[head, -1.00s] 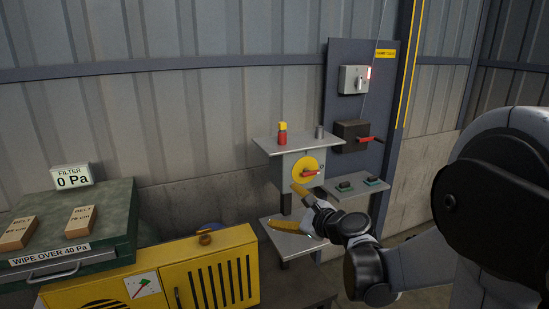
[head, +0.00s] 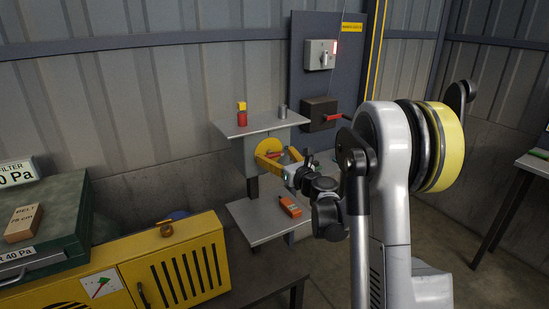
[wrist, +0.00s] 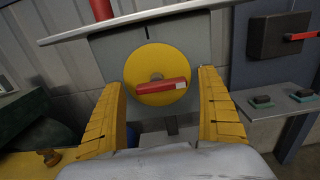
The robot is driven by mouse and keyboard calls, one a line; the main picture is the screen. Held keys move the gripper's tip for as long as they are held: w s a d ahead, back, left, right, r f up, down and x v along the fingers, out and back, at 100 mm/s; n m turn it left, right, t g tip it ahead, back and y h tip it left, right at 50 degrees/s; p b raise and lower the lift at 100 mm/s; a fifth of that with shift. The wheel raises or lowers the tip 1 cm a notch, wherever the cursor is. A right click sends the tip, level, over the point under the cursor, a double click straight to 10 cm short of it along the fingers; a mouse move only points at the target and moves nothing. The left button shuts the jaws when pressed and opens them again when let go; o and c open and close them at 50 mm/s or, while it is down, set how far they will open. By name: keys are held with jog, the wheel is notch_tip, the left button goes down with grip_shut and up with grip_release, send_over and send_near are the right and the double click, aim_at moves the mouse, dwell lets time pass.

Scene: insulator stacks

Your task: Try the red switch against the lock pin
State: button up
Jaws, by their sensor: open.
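The red switch (wrist: 160,87) is a red bar with a pale square at its right end, lying nearly level across a round yellow plate (wrist: 148,67). The plate is on the front of a grey box (head: 243,156). My gripper (wrist: 162,80) is open, with one yellow finger on each side of the switch in the wrist view. A gap shows between each finger and the bar; I cannot tell the depth left. In the head view the gripper (head: 275,162) partly covers the plate and switch. I cannot make out a lock pin.
A red-and-yellow cylinder (head: 242,115) and a grey cylinder (head: 282,111) stand on the shelf above the box. An orange object (head: 290,206) lies on the lower shelf (head: 252,227). A dark box with a red lever (head: 333,117) is at right. A yellow cabinet (head: 175,255) stands front left.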

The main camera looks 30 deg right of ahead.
jog(key=shift+w, duration=0.55)
jog(key=shift+c, duration=0.2)
jog(key=c, duration=1.1)
jog(key=shift+n, duration=0.8)
jog(key=o, duration=1.1)
jog(key=shift+o, duration=0.2)
